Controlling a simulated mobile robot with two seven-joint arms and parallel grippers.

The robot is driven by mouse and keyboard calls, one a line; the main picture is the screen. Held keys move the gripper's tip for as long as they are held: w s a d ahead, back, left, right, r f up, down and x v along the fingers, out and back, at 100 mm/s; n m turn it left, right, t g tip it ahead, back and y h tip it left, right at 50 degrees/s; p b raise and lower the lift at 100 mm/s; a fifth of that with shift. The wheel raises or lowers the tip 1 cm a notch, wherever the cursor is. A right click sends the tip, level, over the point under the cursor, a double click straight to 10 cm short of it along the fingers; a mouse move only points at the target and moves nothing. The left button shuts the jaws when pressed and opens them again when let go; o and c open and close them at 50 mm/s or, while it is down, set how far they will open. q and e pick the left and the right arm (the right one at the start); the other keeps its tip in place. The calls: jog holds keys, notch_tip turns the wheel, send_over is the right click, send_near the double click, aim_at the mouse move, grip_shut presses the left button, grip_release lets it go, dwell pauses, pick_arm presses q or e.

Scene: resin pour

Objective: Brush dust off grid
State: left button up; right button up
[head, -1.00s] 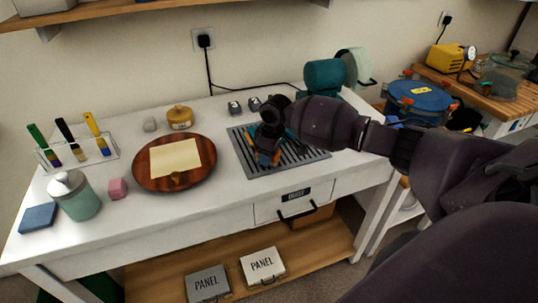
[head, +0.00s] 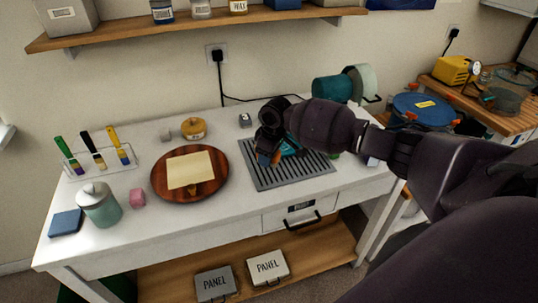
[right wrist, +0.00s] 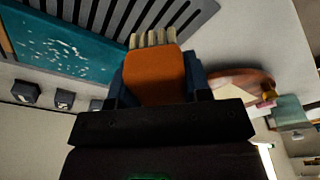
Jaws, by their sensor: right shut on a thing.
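The slotted grey grid (head: 262,178) lies on the white table, right of the round wooden board. My right gripper (head: 268,154) is over the grid's back left part, its fingers pointing down. In the right wrist view it is shut on a brush (right wrist: 154,78) with an orange body and pale bristles (right wrist: 154,39). A teal slab (right wrist: 72,45) with white specks of dust lies on the grid, left of the brush in that view. Whether the bristles touch anything cannot be told. My left gripper is not in view.
The wooden board (head: 216,190) bears a cream sheet (head: 190,168).

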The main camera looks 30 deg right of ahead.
jog(key=shift+r+p, duration=0.55)
jog(key=shift+r, duration=0.3)
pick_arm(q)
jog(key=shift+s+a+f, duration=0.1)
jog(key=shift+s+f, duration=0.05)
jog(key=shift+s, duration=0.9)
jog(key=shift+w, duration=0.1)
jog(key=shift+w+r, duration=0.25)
